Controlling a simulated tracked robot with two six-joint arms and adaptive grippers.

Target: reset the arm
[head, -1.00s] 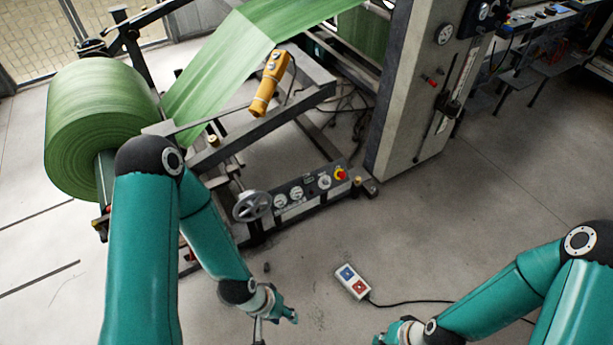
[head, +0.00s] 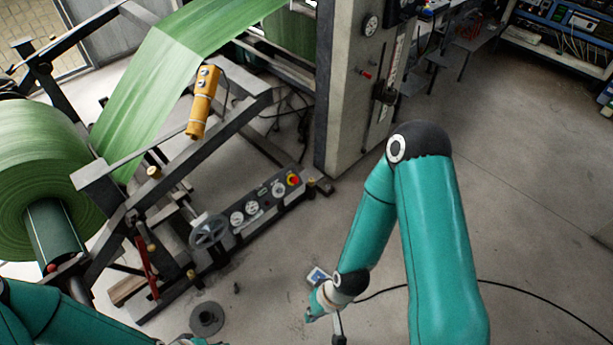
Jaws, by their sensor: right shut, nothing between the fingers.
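My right gripper (head: 324,316) is at the lower middle of the head view, at the end of my teal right arm. It hangs over the concrete floor, shut and empty. My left arm comes in low at the left edge. Only a bit of my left gripper (head: 196,341) shows at the bottom edge, and its fingers are cut off.
A green roll (head: 40,165) stands at the left on a dark frame, its web running up. A yellow pendant (head: 203,103) hangs on the frame. A control panel (head: 262,203) and handwheel (head: 208,231) are low in the middle. A grey column (head: 345,100) stands behind. Floor at right is clear.

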